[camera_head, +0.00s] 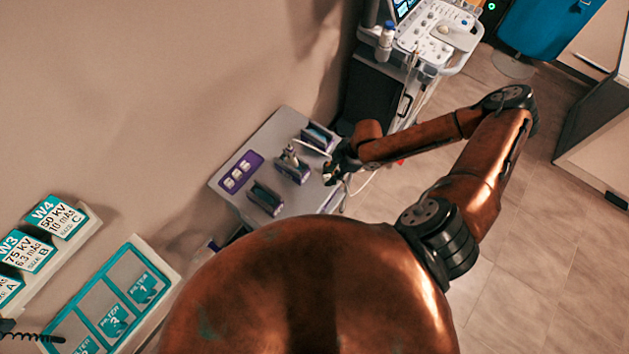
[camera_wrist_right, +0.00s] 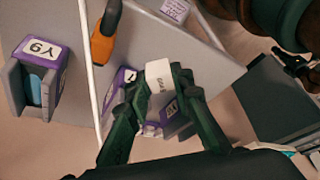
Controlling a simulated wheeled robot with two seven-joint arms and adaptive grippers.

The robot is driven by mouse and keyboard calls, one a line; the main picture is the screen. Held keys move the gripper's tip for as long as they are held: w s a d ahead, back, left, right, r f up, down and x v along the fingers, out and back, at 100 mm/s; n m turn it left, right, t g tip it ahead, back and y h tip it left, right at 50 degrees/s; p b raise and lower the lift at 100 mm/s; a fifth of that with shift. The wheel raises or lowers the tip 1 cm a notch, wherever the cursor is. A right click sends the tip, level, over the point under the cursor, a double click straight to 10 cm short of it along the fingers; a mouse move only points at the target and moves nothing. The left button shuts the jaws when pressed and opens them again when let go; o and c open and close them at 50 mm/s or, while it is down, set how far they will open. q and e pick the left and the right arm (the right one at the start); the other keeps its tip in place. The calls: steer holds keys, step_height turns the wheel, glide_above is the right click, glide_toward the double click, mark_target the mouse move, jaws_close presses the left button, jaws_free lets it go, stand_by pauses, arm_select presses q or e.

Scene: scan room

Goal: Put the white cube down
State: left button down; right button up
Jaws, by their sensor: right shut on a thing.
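My right gripper (camera_head: 337,172) is over the right edge of the small grey table (camera_head: 237,203) in the head view. In the head view the held cube is too small to make out clearly. My left gripper is not in view.
A purple tray (camera_head: 252,159) with several white pieces lies on the table's left. Purple-and-grey holders (camera_head: 265,197) stand to its right. An ultrasound cart (camera_head: 437,42) stands behind.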

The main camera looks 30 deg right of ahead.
steer(key=w+a+f, duration=0.1)
steer(key=f, duration=0.1)
steer(key=w+a+f, duration=0.1)
steer(key=w+f, duration=0.1)
steer(key=w+a+f, duration=0.1)
steer(key=f, duration=0.1)
steer(key=shift+w, duration=0.4)
steer(key=shift+a+f, duration=0.1)
steer(key=shift+f, duration=1.6)
steer(key=o, duration=0.7)
steer(key=shift+f, duration=0.1)
steer(key=shift+c, duration=0.2)
steer(key=v, duration=1.2)
steer(key=shift+w, duration=0.1)
